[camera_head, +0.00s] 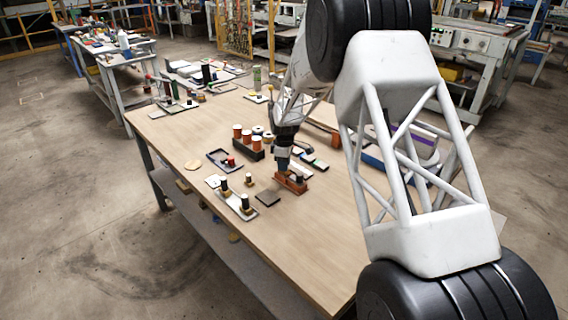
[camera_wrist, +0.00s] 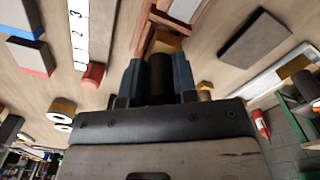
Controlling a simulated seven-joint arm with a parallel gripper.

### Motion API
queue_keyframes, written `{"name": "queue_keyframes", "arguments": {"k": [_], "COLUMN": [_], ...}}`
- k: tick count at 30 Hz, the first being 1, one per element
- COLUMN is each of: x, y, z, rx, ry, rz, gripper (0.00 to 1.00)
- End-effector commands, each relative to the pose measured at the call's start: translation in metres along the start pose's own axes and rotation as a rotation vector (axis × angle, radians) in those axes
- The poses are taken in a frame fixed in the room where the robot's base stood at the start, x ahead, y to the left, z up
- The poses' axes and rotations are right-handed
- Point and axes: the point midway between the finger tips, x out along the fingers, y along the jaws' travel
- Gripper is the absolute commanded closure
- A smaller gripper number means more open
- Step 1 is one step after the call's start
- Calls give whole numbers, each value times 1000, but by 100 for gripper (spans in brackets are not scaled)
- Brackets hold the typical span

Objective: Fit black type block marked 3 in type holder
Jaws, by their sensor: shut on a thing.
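My gripper (camera_head: 283,167) is over the reddish-brown type holder (camera_head: 291,185) on the wooden table. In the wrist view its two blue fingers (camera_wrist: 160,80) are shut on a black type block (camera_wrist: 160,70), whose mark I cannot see. The holder (camera_wrist: 143,25) shows just beyond the fingertips, with a tan piece (camera_wrist: 168,44) at its near part. In the head view the gripper hides part of the holder, and a small dark piece (camera_head: 299,178) stands at its right end. I cannot tell whether the held block touches the holder.
A dark flat square (camera_head: 268,199) lies in front of the holder. A rack with orange-topped cylinders (camera_head: 248,142), a dark tray (camera_head: 222,159) and a plate with pegs (camera_head: 236,205) stand left. A numbered white strip (camera_wrist: 78,35) lies nearby. The table's front is clear.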

Motion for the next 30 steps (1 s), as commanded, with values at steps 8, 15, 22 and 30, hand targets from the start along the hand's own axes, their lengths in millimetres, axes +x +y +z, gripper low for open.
{"name": "queue_keyframes", "arguments": {"k": [8,15,22,30], "x": [3,6,9,12], "y": [0,0,0,0], "z": [0,0,0,0], "rx": [0,0,0,0], "ry": [0,0,0,0], "rz": [0,0,1,1], "gripper": [100,100,100,100]}}
